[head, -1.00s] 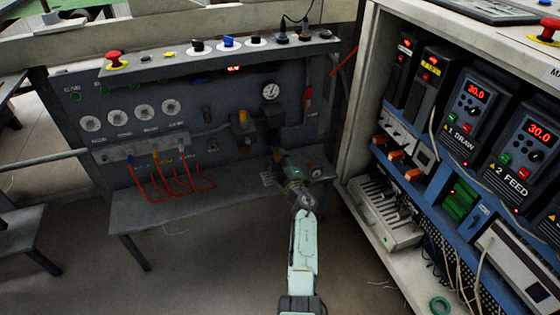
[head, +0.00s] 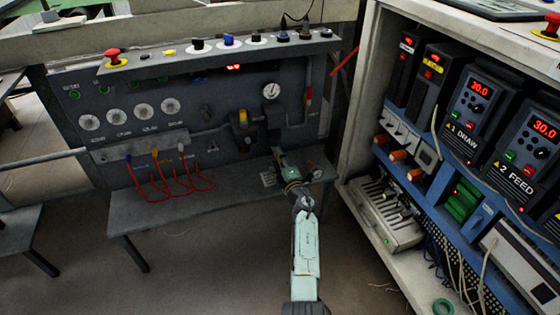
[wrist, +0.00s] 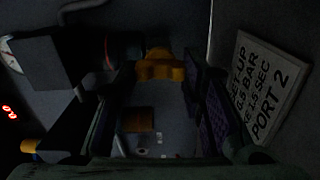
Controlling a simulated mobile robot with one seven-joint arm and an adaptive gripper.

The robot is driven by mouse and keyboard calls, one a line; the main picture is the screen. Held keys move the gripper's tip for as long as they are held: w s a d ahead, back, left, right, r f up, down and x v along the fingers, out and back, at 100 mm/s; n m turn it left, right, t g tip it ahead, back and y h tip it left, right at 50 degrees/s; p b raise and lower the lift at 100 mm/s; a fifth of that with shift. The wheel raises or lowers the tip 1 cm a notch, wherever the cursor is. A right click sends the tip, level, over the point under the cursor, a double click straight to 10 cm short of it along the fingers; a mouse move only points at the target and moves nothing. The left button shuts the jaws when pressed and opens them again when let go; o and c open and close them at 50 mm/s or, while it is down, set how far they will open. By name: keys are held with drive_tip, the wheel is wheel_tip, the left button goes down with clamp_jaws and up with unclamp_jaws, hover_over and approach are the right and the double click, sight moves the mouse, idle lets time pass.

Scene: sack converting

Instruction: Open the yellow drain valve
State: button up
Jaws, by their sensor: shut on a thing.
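The yellow drain valve handle (wrist: 160,66) shows in the wrist view between the tips of my gripper (wrist: 163,82). My gripper is shut on it, with a dark finger on the left and a purple-padded finger on the right. In the head view my gripper (head: 279,156) reaches the lower right of the grey panel, just above the bench shelf. The valve is hidden behind my gripper there. The wrist view is dark, so the angle of the handle is hard to tell.
A white label reading "PORT 2" (wrist: 262,85) is right of my gripper. A yellow-topped unit (head: 243,118) and a round gauge (head: 271,91) sit above on the panel. Red hoses (head: 170,185) hang to the left. An open electrical cabinet (head: 362,110) stands close on the right.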

drive_tip(key=o, duration=1.1)
drive_tip(key=shift+o, duration=0.2)
drive_tip(key=shift+r, duration=0.1)
